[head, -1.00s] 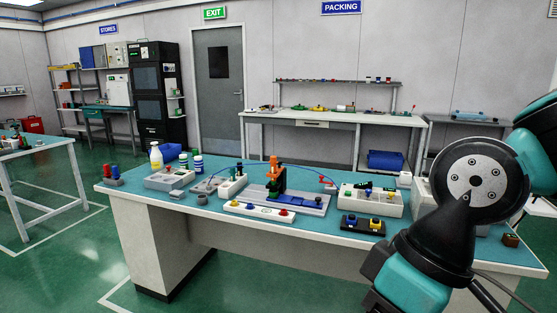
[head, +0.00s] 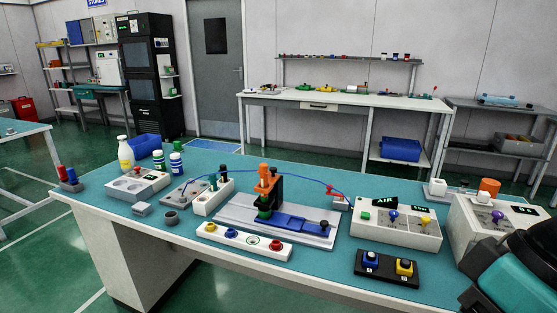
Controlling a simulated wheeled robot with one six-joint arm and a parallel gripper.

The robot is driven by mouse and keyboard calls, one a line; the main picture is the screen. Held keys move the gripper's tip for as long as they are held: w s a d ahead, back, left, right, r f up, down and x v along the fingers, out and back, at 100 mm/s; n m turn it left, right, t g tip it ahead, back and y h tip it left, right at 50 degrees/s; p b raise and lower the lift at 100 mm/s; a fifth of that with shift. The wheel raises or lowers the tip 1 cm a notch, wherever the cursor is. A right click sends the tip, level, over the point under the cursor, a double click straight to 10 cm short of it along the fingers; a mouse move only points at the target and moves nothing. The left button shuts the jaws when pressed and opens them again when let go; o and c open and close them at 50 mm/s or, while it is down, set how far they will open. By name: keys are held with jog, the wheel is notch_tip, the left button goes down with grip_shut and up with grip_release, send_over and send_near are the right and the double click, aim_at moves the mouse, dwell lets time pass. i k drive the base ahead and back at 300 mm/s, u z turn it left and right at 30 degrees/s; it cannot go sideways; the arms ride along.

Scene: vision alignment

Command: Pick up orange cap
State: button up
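An orange cylinder that looks like a cap (head: 489,186) stands upright at the right, on or just behind the back edge of a white box (head: 474,228). I cannot tell which. Another orange piece (head: 265,178) is part of an upright on the grey fixture in the middle of the bench, above a green part (head: 264,201). My gripper is not in view. Only a teal and black part of my arm shows at the lower right, in front of the box's right end.
The teal bench (head: 330,258) holds a white box with coloured knobs (head: 396,224), a black block with two buttons (head: 387,268), a white strip (head: 244,240) and bottles (head: 125,154) at the left. A blue cable (head: 300,175) arches over the fixture.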

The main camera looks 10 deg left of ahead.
aim_at(263, 167)
jog(key=u, duration=0.2)
jog(key=i, duration=0.75)
jog(key=u, duration=0.75)
jog(key=i, duration=0.5)
jog(key=u, duration=0.35)
